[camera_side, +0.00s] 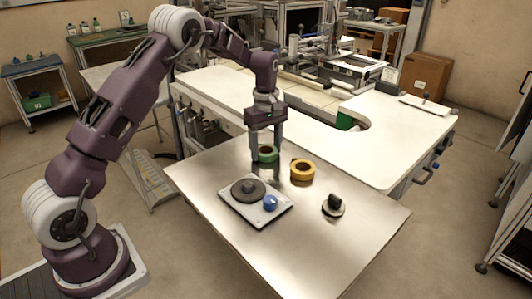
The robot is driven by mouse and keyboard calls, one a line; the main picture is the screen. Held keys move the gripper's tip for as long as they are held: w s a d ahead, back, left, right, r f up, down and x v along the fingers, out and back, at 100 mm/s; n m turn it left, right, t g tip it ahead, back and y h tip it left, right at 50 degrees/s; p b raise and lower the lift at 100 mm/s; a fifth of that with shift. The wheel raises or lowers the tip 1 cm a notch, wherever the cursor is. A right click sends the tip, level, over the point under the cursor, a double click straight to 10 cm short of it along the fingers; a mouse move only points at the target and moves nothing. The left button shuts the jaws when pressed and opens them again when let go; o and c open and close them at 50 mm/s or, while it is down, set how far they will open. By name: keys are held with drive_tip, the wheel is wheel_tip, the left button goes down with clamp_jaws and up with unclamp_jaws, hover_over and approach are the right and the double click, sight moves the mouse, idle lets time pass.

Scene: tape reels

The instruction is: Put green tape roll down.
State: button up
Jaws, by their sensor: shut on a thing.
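The green tape roll (267,154) is at the back of the shiny metal table (225,172). My gripper (267,151) points down and is shut on the green tape roll, with the fingers at its sides. The roll looks very low, close to the table top; I cannot tell whether it touches. Part of the roll is hidden behind the fingers.
A yellow tape roll (302,170) lies just right of the green one. In front is a pale plate (254,216) with a dark grey disc (247,190) and a blue knob (270,202). A small dark piece on a round base (333,207) stands right. The table's front right is clear.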

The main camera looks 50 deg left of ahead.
wheel_tip(320, 180, up, 10)
wheel_tip(320, 180, up, 4)
hover_over(248, 184)
wheel_tip(248, 184, down, 9)
drive_tip(key=shift+f, duration=0.2)
drive_tip(key=shift+f, duration=0.1)
drive_tip(key=shift+f, duration=0.4)
drive_tip(key=shift+f, duration=0.1)
drive_tip(key=o, duration=1.3)
drive_tip(key=shift+o, duration=0.2)
